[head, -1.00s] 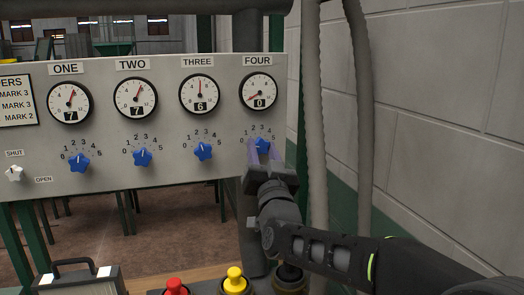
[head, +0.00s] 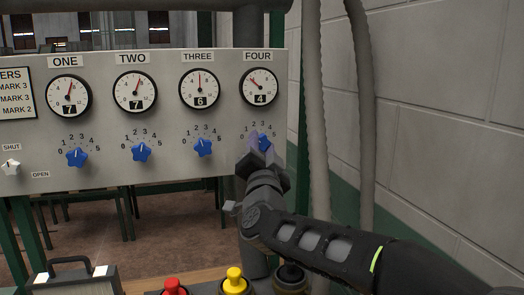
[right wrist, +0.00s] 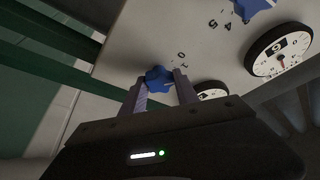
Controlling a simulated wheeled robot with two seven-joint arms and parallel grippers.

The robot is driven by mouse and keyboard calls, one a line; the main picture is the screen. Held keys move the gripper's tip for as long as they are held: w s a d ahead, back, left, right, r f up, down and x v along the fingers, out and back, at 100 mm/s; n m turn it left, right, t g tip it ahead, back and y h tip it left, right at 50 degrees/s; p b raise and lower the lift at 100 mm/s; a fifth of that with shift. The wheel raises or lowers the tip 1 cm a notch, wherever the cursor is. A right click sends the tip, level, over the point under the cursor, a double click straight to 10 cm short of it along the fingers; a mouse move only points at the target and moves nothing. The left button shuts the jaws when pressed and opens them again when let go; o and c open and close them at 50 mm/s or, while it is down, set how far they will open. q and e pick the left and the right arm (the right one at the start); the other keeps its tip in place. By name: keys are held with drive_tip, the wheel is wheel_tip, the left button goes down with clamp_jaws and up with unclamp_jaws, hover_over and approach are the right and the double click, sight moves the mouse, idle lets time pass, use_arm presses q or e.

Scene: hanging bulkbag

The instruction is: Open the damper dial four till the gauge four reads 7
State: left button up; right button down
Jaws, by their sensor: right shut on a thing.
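The panel (head: 110,185) carries gauges and blue dials in columns one to four. Gauge four (head: 260,87) reads 4 in its window, its needle pointing up and left. Dial four (head: 264,142) is a blue star knob below it, partly hidden by my right gripper (head: 262,150). My right gripper is shut on dial four; in the right wrist view its two fingers (right wrist: 160,92) stand on either side of the blue knob (right wrist: 159,78). The knob's pointer cannot be made out clearly. My left gripper is not in view.
Gauges one (head: 69,96) and two (head: 135,91) read 7; gauge three (head: 200,88) reads 6. A white shut/open knob (head: 11,167) is at the left. Red (head: 173,287) and yellow (head: 234,280) buttons stand below. Grey hoses (head: 316,130) hang right of the panel.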

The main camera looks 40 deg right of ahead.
drive_tip(key=shift+m, duration=0.6)
drive_tip(key=shift+g, duration=0.3)
drive_tip(key=c, duration=0.9)
unclamp_jaws()
drive_tip(key=shift+b+v, duration=0.9)
drive_tip(key=shift+v, duration=3.05)
drive_tip(key=shift+f, duration=0.1)
